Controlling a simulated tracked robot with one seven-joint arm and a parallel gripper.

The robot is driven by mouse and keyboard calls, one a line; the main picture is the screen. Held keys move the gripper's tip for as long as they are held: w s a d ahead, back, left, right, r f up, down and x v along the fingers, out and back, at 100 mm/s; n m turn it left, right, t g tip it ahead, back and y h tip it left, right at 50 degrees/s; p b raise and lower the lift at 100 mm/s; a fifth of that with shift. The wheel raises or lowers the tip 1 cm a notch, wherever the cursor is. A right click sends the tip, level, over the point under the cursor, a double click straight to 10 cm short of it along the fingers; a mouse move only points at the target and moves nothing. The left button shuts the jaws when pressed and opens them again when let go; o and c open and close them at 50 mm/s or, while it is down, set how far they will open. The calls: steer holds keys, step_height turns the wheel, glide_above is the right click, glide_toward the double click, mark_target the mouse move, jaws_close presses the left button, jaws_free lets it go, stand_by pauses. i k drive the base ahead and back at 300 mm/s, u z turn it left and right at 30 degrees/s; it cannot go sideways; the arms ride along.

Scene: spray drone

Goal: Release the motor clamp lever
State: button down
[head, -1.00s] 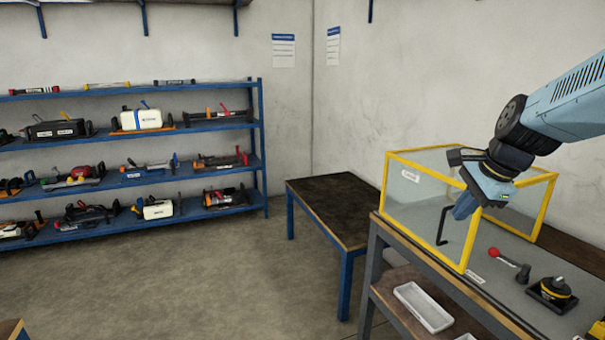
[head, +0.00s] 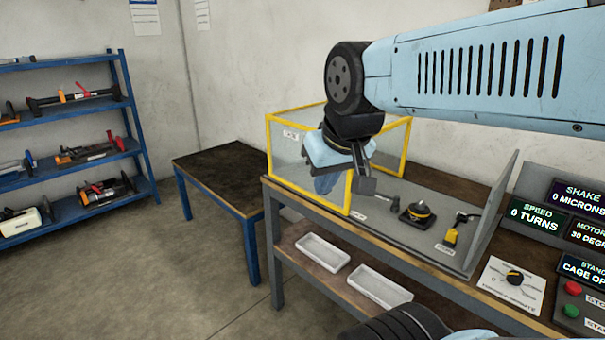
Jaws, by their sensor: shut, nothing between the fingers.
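The motor (head: 418,211), a dark round body with a yellow band, sits on a black mount on the grey bench plate. To its left is a dark lever base (head: 372,213); its red knob is hidden now behind my arm's end. To its right stands a black and yellow lever-like part (head: 455,231). I cannot tell which of the two is the motor clamp lever.
The clear cage with yellow edges (head: 308,207) stands at the bench's left end. A grey upright panel (head: 494,212) and the control panel (head: 585,255), reading cage open and speed 0 turns, are on the right. White trays (head: 322,256) lie on the lower shelf.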

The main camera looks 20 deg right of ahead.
mark_target(382, 195)
steer(key=u, duration=0.35)
steer(key=k, duration=1.3)
steer(key=z, duration=0.85)
steer(key=i, duration=1)
steer(key=u, duration=0.05)
